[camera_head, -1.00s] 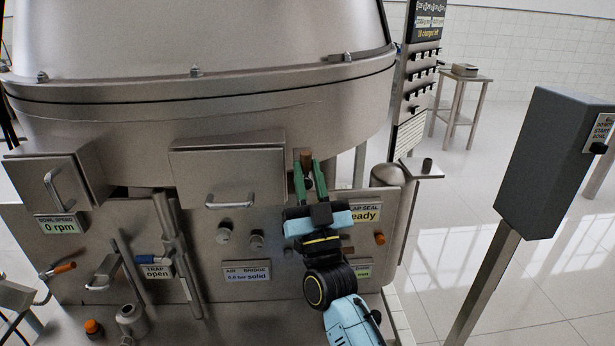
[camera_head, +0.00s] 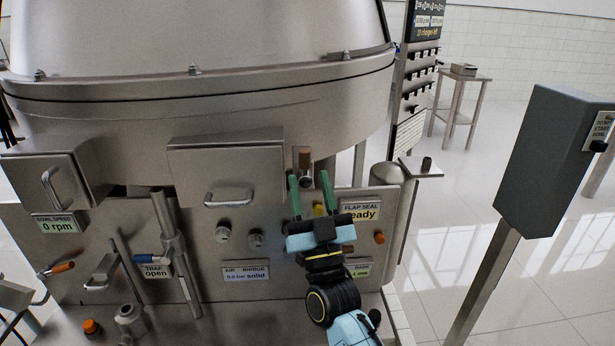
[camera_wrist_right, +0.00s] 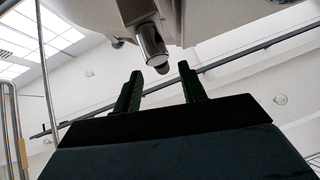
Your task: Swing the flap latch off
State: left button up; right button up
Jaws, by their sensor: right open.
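In the wrist view the gap between the fingertips (camera_wrist_right: 161,74) is empty. Contact cannot be told. My left gripper is not in view.
The control panel (camera_head: 195,225) carries knobs, labels and an orange button. The flap seal label (camera_head: 361,210) reads "ready", partly behind my gripper. A grey pedestal box (camera_head: 545,160) stands right, with clear floor between.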

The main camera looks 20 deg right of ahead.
jog(key=b+v, duration=0.1)
jog(key=v, duration=0.9)
jog(key=shift+s+f, duration=0.25)
jog(key=a+f+n+g+y, duration=0.25)
jog(key=f+g, duration=0.25)
jog(key=f, duration=1.1)
jog(key=a+f+n+g+y, duration=0.1)
jog(key=f+g+y, duration=0.3)
jog(key=f, duration=1.1)
jog(key=s+d+f+g+h, duration=0.15)
jog(key=s+f+g, duration=0.45)
jog(key=f, duration=0.6)
jog(key=s+d+f+g, duration=0.3)
jog(key=s+f+g, duration=0.1)
jog(key=s+f, duration=0.95)
jog(key=s+d+f+g+h, duration=0.1)
jog(key=s+d+f+g, duration=0.2)
jog(key=s, duration=0.7)
jog(key=s+d+f+g+h, duration=0.1)
jog(key=s+d+f+g, duration=0.1)
jog(key=s, duration=0.8)
jog(key=shift+s+d+f+g, duration=0.2)
jog(key=shift+d+f+g, duration=0.25)
jog(key=shift+g, duration=0.25)
